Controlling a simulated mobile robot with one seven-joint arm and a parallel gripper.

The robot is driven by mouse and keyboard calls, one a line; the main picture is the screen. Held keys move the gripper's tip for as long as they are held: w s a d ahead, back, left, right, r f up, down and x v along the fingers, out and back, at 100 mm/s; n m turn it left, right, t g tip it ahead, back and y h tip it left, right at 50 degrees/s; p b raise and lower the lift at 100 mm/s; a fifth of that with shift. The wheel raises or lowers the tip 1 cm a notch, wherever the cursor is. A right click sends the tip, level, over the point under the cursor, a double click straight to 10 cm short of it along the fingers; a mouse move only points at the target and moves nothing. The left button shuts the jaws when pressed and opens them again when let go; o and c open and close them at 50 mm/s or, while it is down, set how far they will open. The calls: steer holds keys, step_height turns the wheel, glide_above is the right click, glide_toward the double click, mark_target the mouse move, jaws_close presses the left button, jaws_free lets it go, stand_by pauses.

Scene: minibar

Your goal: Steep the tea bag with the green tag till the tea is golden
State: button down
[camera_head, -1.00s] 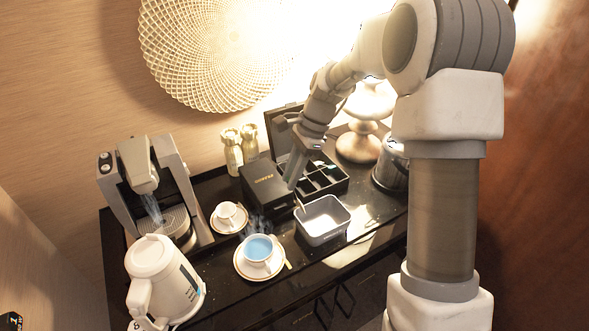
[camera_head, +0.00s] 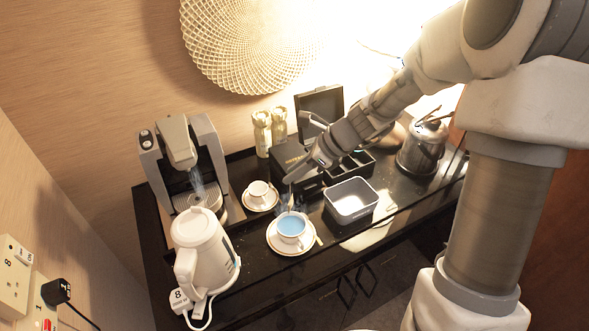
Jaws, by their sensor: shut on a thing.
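The cup (camera_head: 291,227) stands upright on its saucer (camera_head: 273,240) near the front of the black counter. It is white and full of pale blue liquid, with steam rising. My gripper (camera_head: 288,181) is above and behind the cup, reaching in from the right. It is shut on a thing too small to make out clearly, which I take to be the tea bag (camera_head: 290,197). A thin pale shape hangs under the fingertips, above the cup's rim. I cannot see its tag or the tag's colour. Whether it touches the liquid cannot be told.
A grey open bin (camera_head: 351,201) stands right of the cup. A white kettle (camera_head: 203,252) and coffee machine (camera_head: 187,165) are left. A second cup (camera_head: 259,190), a black box (camera_head: 289,156), a divided tray (camera_head: 357,165) and a metal pot (camera_head: 422,148) stand behind.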

mark_target(292, 205)
steer(key=shift+f+b, duration=4.2)
steer(key=shift+f, duration=1.6)
stand_by(2.2)
